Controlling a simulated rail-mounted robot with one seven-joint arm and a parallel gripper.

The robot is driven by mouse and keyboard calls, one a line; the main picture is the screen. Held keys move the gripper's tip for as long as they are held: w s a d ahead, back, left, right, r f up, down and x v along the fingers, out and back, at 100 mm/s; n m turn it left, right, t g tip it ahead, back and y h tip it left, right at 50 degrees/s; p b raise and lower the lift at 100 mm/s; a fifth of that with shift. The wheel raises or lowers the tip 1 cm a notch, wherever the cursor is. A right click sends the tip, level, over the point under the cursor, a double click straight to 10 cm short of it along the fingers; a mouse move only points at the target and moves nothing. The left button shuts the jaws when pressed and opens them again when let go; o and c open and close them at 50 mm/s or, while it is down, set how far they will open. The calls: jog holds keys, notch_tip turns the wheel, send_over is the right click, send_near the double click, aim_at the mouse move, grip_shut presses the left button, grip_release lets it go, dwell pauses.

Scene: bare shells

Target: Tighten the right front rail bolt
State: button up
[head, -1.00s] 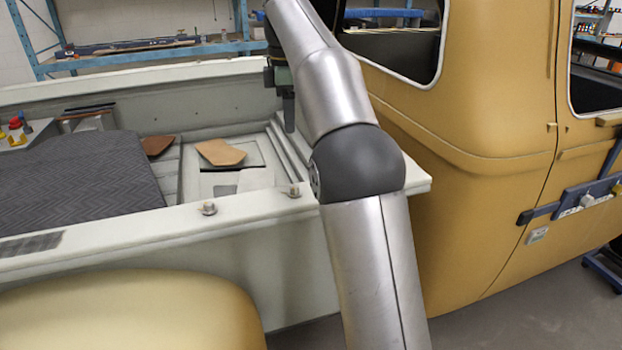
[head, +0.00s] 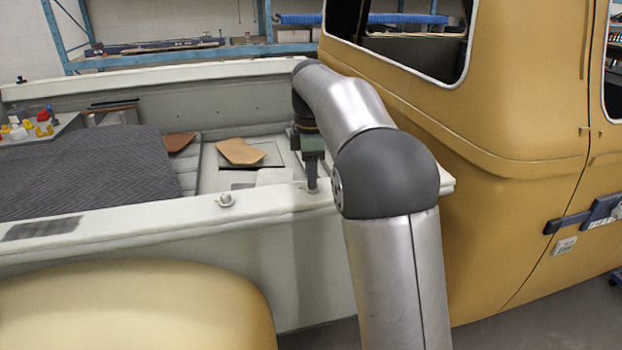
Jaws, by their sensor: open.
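The pale bed-side rail (head: 130,220) of the tan truck runs across the head view. One rail bolt (head: 226,199) stands on it, with a silver head on a washer, clear of my arm. My gripper (head: 311,186) points down at the rail to the right of that bolt, toward the cab. Its fingertips are low, at or just above the rail top, at the place of the bolt nearer the cab. That bolt is mostly or wholly hidden by the fingers. I cannot tell whether they touch it. The jaws are open.
The tan cab (head: 500,150) stands close to the right of my arm. In the bed are a dark patterned mat (head: 90,170), a brown panel (head: 241,151) and a tray with small coloured parts (head: 40,127). A blue shelf (head: 180,55) is behind.

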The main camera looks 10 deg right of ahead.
jog(key=shift+f, duration=0.85)
grip_shut()
